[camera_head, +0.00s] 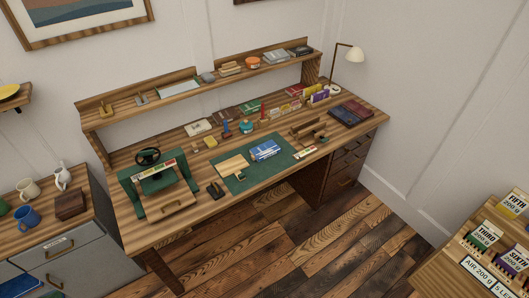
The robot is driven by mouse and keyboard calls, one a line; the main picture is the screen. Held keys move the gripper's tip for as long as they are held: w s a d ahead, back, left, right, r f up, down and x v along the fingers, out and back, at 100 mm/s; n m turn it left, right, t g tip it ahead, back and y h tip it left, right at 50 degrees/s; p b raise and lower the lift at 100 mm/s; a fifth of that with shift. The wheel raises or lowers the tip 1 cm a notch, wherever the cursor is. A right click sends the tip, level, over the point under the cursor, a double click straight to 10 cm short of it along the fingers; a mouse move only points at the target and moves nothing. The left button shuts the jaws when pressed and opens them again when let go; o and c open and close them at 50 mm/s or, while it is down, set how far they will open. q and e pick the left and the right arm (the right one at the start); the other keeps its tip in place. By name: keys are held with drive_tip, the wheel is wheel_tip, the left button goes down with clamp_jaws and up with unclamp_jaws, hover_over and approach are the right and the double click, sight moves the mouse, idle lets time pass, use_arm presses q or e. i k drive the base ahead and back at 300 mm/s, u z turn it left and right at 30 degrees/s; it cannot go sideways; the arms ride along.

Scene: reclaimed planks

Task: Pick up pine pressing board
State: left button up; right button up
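A small pale wooden board (231,165), which looks like the pine pressing board, lies flat on the left part of a green mat (268,178) on the desk. A blue-and-white item (265,150) lies on the mat to its right, apart from it. A larger wooden piece (172,203) sits within green pieces at the desk's left end. Neither of my grippers is in view.
The wooden desk (215,207) has a raised back shelf (185,92) with small items. A lamp (352,54) stands at its right end. A grey cabinet with mugs (75,267) is left. A stand with labelled packets (440,275) is lower right. Open plank floor lies in front.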

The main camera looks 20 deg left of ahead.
sight(234, 164)
drive_tip(key=u, duration=0.05)
drive_tip(key=k, duration=0.55)
drive_tip(key=u, duration=0.4)
drive_tip(key=i, duration=1.4)
drive_tip(key=z, duration=0.45)
